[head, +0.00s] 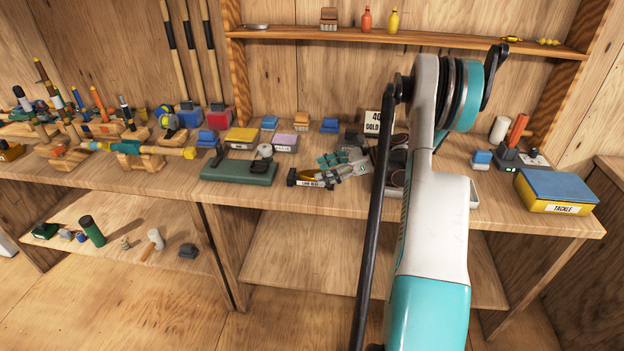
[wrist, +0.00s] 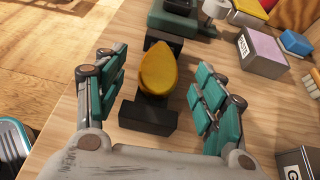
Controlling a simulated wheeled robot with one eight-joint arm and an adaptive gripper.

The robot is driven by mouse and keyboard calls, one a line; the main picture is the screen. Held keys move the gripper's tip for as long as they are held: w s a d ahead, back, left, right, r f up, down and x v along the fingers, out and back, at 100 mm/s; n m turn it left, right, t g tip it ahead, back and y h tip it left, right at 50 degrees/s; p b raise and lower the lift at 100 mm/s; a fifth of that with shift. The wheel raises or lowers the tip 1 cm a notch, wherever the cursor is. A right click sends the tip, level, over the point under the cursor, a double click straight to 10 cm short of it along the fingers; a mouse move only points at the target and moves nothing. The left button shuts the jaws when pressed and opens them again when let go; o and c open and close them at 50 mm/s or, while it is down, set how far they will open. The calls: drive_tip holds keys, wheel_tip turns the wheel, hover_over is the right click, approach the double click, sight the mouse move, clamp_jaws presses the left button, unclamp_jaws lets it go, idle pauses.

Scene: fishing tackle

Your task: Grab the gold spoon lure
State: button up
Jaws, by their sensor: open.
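The gold spoon lure (wrist: 158,70) is a yellow-gold, teardrop-shaped piece lying across a black rest (wrist: 148,117) in the wrist view. In the head view the lure (head: 317,177) shows small and partly covered by my gripper, on a rest (head: 307,183) with a white label that seems to read "LURE REST". My gripper (wrist: 160,78) is open and empty, with its teal-padded fingers on the left and right of the lure. I see gaps between each finger and the lure. In the head view my gripper (head: 342,164) is just right of the rest.
A dark green block (head: 240,171) stands left of the rest. A purple box (head: 285,142) and a yellow box (head: 242,137) are behind. A sign reading "GOLD" (head: 374,122) stands behind my arm. Another small gold item (head: 511,39) lies on the upper shelf. Bench wood in front is clear.

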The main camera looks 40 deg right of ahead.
sight(311, 175)
drive_tip(key=x, duration=0.2)
drive_tip(key=shift+w+a+f+b, duration=0.15)
drive_tip(key=shift+w+a+b, duration=0.05)
drive_tip(key=shift+b, duration=0.1)
drive_tip(key=shift+c, duration=0.4)
drive_tip(key=c, duration=1.1)
drive_tip(key=shift+c, duration=0.2)
